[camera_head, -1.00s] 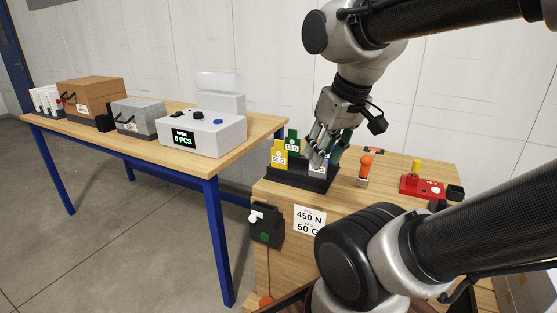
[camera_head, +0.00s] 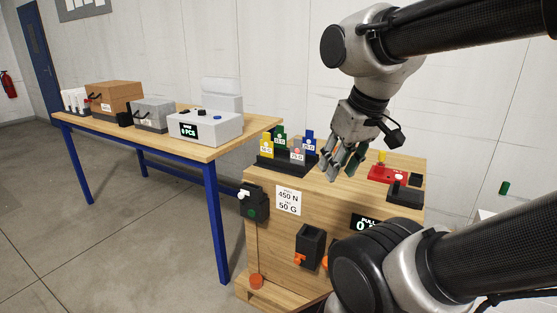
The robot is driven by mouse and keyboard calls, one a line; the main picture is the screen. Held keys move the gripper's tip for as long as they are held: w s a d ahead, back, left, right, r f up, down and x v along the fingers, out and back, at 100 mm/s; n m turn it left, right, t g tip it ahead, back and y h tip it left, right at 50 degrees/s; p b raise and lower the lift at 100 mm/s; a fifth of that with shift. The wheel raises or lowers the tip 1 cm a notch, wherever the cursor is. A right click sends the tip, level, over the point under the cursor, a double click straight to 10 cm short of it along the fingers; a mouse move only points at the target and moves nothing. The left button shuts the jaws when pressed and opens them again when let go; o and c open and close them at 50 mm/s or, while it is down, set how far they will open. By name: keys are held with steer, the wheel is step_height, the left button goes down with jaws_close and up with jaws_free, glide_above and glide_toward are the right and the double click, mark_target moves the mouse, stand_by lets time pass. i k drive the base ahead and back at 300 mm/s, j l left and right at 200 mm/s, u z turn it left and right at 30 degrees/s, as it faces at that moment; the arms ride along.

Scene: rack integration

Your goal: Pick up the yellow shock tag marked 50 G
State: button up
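The yellow shock tag (camera_head: 266,147) stands upright at the left end of a black rack (camera_head: 272,164) on the wooden workbench; its print is too small to read surely now. My gripper (camera_head: 341,172) points down to the right of the rack, apart from the yellow tag. Its fingers are spread, and I see nothing held between them.
A red fixture (camera_head: 388,174) and a dark block (camera_head: 405,195) sit on the bench at the right. A blue-legged table (camera_head: 245,145) with a white counter box (camera_head: 205,127) stands at the left.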

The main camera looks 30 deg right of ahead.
mark_target(266, 146)
steer(key=k+z, duration=0.15)
steer(key=z, duration=0.25)
steer(key=k+z, duration=0.15)
steer(key=z, duration=0.25)
steer(key=k+l+z, duration=0.1)
steer(key=z, duration=0.3)
steer(key=i+j, duration=0.15)
steer(key=j, duration=0.2)
steer(key=i+j+z, duration=0.1)
steer(key=j, duration=0.25)
steer(key=i+j+z, duration=0.1)
steer(key=i+j, duration=0.15)
steer(key=j, duration=0.15)
steer(key=i+j, duration=0.15)
steer(key=j, duration=0.2)
steer(key=i+j+z, duration=0.1)
steer(key=j, duration=0.3)
steer(key=i+j, duration=0.1)
steer(key=j, duration=0.25)
steer(key=i+j, duration=0.15)
steer(key=j, duration=0.2)
steer(key=i+j, duration=0.1)
steer(key=j, duration=0.25)
steer(key=i+j, duration=0.15)
steer(key=j, duration=0.2)
steer(key=i+j, duration=0.1)
steer(key=j, duration=0.2)
steer(key=i+j, duration=0.15)
steer(key=j, duration=0.2)
